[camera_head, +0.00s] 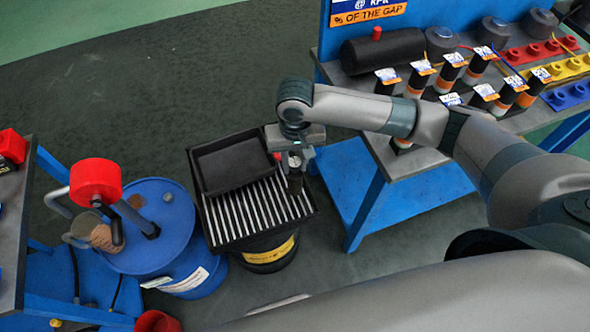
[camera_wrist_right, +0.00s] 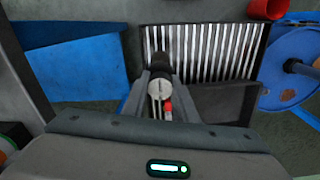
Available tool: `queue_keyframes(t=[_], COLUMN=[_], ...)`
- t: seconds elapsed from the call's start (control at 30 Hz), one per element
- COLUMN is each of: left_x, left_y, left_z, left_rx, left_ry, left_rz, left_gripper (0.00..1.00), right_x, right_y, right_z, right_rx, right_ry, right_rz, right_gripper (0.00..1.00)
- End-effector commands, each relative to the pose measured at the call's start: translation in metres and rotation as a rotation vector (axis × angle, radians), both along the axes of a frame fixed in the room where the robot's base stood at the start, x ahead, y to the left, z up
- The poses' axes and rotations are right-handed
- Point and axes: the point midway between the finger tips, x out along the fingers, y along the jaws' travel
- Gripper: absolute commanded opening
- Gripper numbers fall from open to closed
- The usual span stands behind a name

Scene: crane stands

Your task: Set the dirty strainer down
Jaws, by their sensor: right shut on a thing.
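My right gripper (camera_head: 292,158) is shut on the dirty strainer (camera_head: 295,183), a small dark cylinder with a pale round end. In the right wrist view the strainer (camera_wrist_right: 159,72) sits between the two fingers (camera_wrist_right: 160,100), with a small red part beside it. The strainer is upright over the right part of a black drain tray with a slatted metal grate (camera_head: 250,212). The grate also shows in the right wrist view (camera_wrist_right: 212,50). I cannot tell whether the strainer's lower end touches the slats. My left gripper is not in view.
A black pan (camera_head: 233,164) covers the grate's back part. The tray sits on a black drum with a yellow label (camera_head: 270,256). A blue drum with a red-topped pump (camera_head: 165,235) stands left. A blue-legged bench (camera_head: 345,180) with several small canisters stands right. The grate's front slats are bare.

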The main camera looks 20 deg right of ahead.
Motion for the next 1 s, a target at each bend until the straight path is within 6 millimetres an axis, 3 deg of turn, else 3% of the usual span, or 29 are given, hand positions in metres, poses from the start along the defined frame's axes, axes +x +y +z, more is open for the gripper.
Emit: queue_keyframes(t=[0.2, 0.4, 0.93, 0.97, 1.0], left_x=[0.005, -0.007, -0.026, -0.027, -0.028], left_y=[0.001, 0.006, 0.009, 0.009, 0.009], left_z=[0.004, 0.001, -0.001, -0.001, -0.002], left_rx=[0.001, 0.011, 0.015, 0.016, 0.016], left_ry=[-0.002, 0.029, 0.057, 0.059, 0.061], left_rz=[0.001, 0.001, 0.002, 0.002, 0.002], left_gripper=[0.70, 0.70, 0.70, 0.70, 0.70], right_x=[-0.001, 0.000, -0.001, -0.001, -0.001], right_y=[-0.001, -0.001, 0.000, 0.000, 0.000], right_z=[-0.016, -0.037, -0.042, -0.043, -0.043], right_rx=[-0.003, -0.002, 0.000, 0.000, 0.000], right_ry=[0.002, 0.000, 0.000, 0.000, 0.000], right_rz=[-0.001, 0.000, 0.000, 0.000, 0.000], right_gripper=[0.00, 0.00, 0.00, 0.30, 0.40])
